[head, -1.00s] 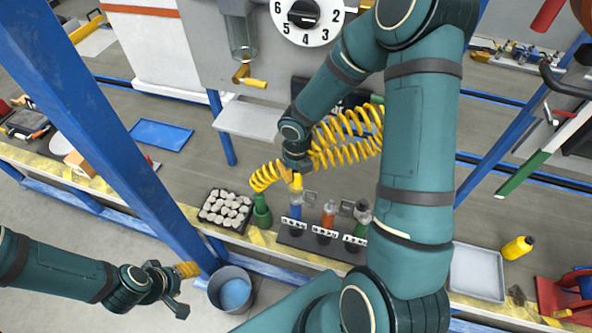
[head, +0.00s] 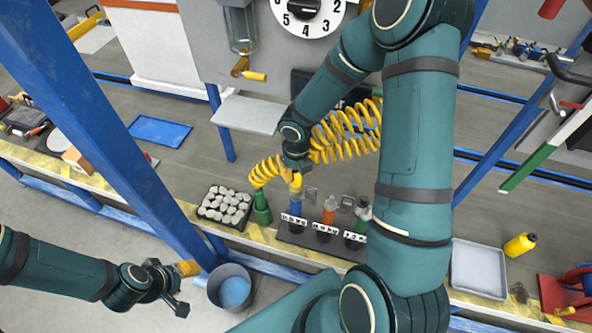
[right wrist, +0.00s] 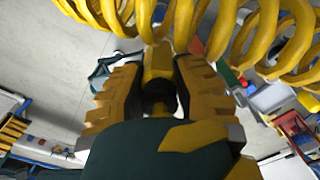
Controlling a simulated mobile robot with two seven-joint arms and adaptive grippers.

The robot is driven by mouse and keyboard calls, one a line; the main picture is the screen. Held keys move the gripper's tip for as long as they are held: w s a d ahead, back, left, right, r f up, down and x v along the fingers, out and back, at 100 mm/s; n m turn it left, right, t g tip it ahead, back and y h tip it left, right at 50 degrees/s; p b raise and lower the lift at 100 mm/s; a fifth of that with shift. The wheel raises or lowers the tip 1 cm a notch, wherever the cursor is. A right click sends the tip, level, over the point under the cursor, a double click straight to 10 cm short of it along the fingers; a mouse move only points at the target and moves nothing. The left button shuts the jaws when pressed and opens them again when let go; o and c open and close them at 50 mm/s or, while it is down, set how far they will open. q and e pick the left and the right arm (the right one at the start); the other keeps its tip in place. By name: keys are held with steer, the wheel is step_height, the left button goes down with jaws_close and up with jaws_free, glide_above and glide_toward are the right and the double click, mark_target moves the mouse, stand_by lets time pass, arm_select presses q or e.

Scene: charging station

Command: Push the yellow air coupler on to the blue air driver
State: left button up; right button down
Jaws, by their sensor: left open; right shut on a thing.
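My right gripper (head: 296,171) is shut on the yellow air coupler (head: 296,185), which also shows between its jaws in the right wrist view (right wrist: 158,62). A coiled yellow hose (head: 345,135) runs beside the gripper. The blue air driver (head: 295,207) stands upright at the left end of a dark labelled holder (head: 292,236). The coupler is right at the driver's top, in line with it. I cannot tell how far it sits on it. My left gripper (head: 184,287) is open and empty at the lower left, away from the bench.
An orange driver (head: 329,210) and a green one (head: 361,222) stand in the same holder. A green bottle (head: 262,208) and a tray of grey pieces (head: 224,207) are to the left. A blue post (head: 110,140) and a bucket (head: 231,288) are near my left arm.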

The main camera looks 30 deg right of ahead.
steer(key=shift+f+b, duration=0.55)
steer(key=shift+f, duration=0.25)
steer(key=c, duration=0.8)
jaws_free()
steer(key=shift+r, duration=0.1)
steer(key=r, duration=1.2)
steer(key=shift+s, duration=0.2)
